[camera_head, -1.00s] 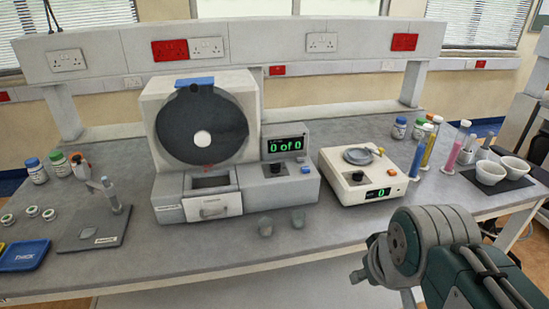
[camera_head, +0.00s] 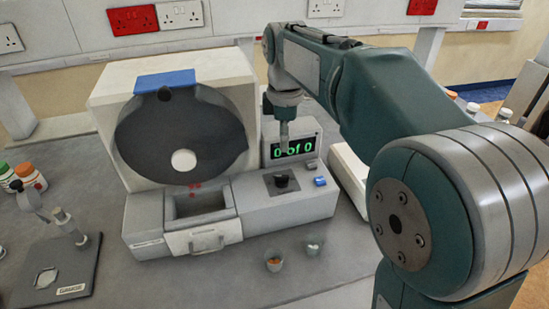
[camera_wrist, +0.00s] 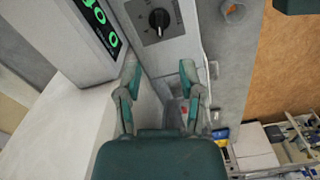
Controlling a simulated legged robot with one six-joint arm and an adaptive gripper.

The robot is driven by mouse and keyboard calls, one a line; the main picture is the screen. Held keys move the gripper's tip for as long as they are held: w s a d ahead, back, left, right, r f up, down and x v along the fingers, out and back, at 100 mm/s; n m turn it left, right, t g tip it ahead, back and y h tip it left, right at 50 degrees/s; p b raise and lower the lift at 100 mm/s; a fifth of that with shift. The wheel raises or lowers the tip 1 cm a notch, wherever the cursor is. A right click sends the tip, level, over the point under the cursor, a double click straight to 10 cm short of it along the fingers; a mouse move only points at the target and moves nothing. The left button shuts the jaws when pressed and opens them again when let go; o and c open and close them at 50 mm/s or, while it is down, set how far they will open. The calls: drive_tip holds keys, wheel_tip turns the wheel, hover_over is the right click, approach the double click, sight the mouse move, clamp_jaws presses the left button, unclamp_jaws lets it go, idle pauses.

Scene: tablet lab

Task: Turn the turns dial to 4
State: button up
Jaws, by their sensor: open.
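The turns dial (camera_head: 282,181) is a black knob on a dark plate on the grey front panel of the machine. It also shows at the top of the wrist view (camera_wrist: 159,18), with its white pointer mark. The green display (camera_head: 298,148) above it reads "0 of 0". My gripper (camera_wrist: 160,68) is open and empty, with its two green-tipped fingers apart below the dial in the wrist view. In the head view my gripper (camera_head: 284,137) points down in front of the display, above the dial and apart from it.
The machine's dark disc (camera_head: 180,125) stands left of the dial, above a drawer (camera_head: 205,238). A blue button (camera_head: 320,181) sits right of the dial. Two small cups, one (camera_head: 273,261) with orange contents, stand in front. A white device (camera_head: 347,170) is partly hidden behind my arm.

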sight(283, 175)
wheel_tip(283, 175, down, 10)
drive_tip(key=shift+w+f, duration=0.1)
drive_tip(key=shift+f, duration=0.05)
drive_tip(key=shift+d+f, duration=0.1)
drive_tip(key=shift+f, duration=0.2)
clamp_jaws()
